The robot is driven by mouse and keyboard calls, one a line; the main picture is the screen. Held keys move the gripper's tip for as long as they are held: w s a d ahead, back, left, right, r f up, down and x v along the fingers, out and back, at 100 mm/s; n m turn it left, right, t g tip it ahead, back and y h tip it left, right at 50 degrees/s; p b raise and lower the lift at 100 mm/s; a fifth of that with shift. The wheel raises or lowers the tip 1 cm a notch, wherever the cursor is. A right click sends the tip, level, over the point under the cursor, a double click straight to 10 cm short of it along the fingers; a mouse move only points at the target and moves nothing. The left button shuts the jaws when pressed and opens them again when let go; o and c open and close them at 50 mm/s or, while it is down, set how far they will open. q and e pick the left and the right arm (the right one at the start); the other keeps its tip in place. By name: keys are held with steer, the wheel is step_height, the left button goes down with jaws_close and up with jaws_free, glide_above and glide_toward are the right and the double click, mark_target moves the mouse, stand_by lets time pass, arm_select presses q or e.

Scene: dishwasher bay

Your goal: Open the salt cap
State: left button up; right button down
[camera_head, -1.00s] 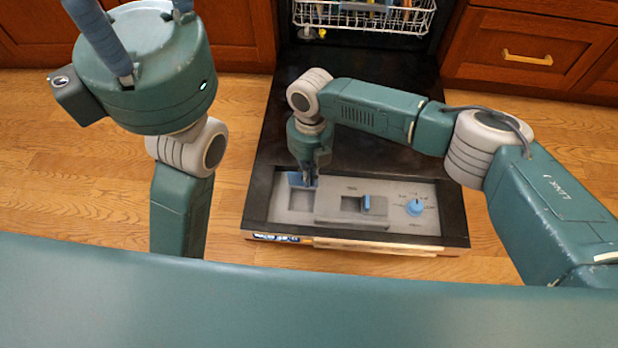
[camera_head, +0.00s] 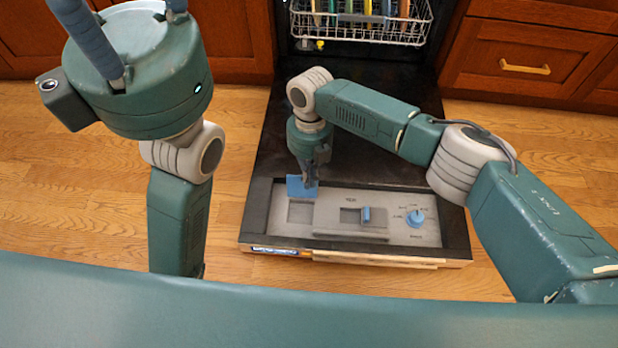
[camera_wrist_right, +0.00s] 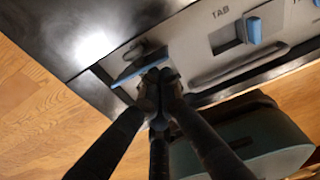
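The salt cap, taken to be the blue flap (camera_head: 299,188), stands raised at the far edge of the left square recess (camera_head: 300,212) in the door's grey panel. The recess is uncovered. In the right wrist view the cap (camera_wrist_right: 134,71) shows as a thin tilted blue edge. My right gripper (camera_head: 309,184) is at the cap's right end. Its fingertips (camera_wrist_right: 160,80) meet, close beside or touching the cap; no grip on it can be made out. My left gripper (camera_head: 125,35) is high at upper left, fingers spread and empty between them where visible; its tips are outside the picture.
The panel also holds a middle compartment with a blue tab (camera_head: 366,215) and a blue dial (camera_head: 415,218). The open dishwasher door (camera_head: 390,170) lies flat. A rack (camera_head: 360,28) with coloured dishes is behind. Wooden floor (camera_head: 235,200) is clear on both sides.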

step_height(320, 180, up, 12)
steer(key=w, duration=0.1)
steer(key=shift+w, duration=0.4)
